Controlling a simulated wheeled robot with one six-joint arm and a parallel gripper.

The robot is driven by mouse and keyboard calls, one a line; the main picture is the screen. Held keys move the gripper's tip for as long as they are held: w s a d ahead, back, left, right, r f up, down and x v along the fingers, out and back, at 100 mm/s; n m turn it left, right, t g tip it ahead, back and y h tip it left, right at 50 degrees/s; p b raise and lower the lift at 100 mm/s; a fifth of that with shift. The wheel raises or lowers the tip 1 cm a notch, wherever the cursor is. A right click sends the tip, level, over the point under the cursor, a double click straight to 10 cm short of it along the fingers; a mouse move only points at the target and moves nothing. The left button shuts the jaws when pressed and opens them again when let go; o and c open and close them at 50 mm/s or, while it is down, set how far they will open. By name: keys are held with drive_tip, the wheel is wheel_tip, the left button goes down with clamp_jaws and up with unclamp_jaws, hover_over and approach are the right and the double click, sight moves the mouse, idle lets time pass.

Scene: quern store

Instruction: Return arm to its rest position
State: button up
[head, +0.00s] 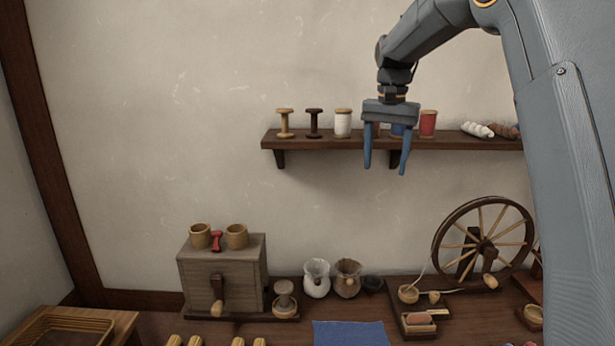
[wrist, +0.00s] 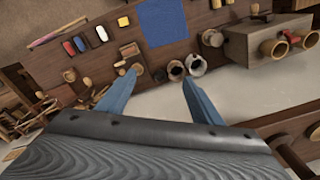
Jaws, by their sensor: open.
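My gripper (head: 386,170) hangs from my raised arm at the upper right of the head view, fingers pointing down. Its two blue fingers are apart with nothing between them. It is in front of the wall shelf (head: 300,139) and hides part of the spools there. In the wrist view my gripper (wrist: 160,78) also shows open and empty, with the workbench beyond its fingertips.
The shelf holds several spools, including a white one (head: 343,123) and a red one (head: 428,123). Below are a wooden box mill (head: 220,275), two sacks, a blue cloth (head: 350,333) and a spinning wheel (head: 483,243). The air between shelf and bench is clear.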

drive_tip(key=s+f+n+b, duration=0.5)
drive_tip(key=s+f, duration=2.4)
drive_tip(key=shift+s+n+t+b, duration=0.3)
drive_tip(key=shift+s+t+b, duration=0.05)
drive_tip(key=shift+t, duration=0.05)
